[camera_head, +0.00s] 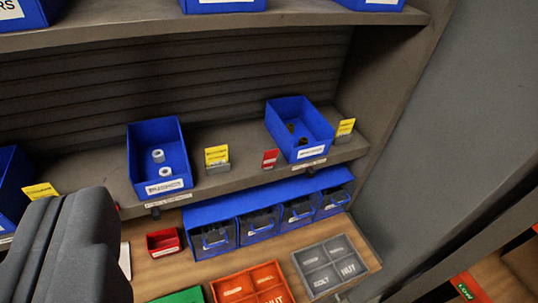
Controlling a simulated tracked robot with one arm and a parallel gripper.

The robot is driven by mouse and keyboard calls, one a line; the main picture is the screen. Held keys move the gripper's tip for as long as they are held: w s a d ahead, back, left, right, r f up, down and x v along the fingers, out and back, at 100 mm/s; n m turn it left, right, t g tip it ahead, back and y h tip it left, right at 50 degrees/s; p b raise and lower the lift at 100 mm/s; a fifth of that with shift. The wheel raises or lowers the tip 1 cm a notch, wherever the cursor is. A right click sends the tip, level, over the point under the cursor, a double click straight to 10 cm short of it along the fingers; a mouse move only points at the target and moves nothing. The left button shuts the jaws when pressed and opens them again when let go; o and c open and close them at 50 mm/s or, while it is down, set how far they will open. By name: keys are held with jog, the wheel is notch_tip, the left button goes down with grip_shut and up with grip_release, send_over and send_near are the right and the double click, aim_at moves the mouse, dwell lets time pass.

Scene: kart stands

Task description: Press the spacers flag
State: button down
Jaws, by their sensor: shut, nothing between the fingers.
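My gripper (82,215) is shut and empty at the lower left, in front of the shelf. A blue bin (143,140) holding a few white ring-shaped parts, which look like spacers, stands on the shelf up and right of it. The bin's label is too small to read. A yellow flag (217,155) stands upright on a small grey base just right of this bin, apart from my gripper. Another yellow flag (40,191) stands at the left, close to my gripper. The flags' lettering is too blurred to tell which one says spacers.
Another blue bin (303,120) with dark parts has a red tag (270,158) on its left and a yellow flag (345,127) on its right. Below the shelf (240,182) are blue drawers, a small red bin (164,242), an orange tray (236,288) and a grey tray (335,266).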

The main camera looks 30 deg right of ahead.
notch_tip(320, 180, down, 22)
jog(key=b, duration=2.1)
jog(key=shift+r, duration=0.25)
